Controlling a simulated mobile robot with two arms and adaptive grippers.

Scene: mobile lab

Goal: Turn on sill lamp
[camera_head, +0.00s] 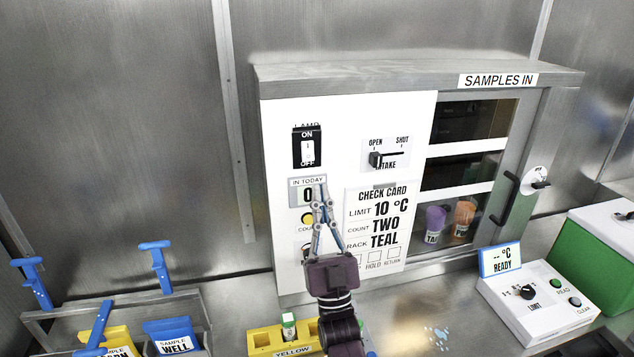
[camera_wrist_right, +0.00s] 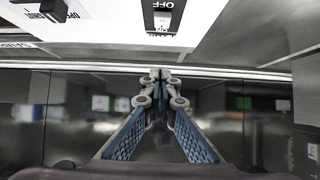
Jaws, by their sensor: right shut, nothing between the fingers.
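The lamp switch (camera_head: 307,147) is a black plate with a white rocker, marked ON above and OFF below, under a partly hidden LAMP label on the white panel. I cannot tell for sure which way the rocker is tipped. The switch also shows upside down at the top of the right wrist view (camera_wrist_right: 162,17). My right gripper (camera_head: 320,190) is shut and empty, its tips pointing up just below the switch, in front of the IN TODAY counter. In the wrist view its fingertips (camera_wrist_right: 160,76) are apart from the switch. No lamp itself is clearly in view.
An OPEN/SHUT slider (camera_head: 388,158) and check card (camera_head: 372,222) sit right of the gripper. A yellow button (camera_head: 307,219) is partly behind it. A yellow rack (camera_head: 262,338) stands below. A glass-fronted cabinet (camera_head: 470,150) holds cups. A control box (camera_head: 538,305) stands right.

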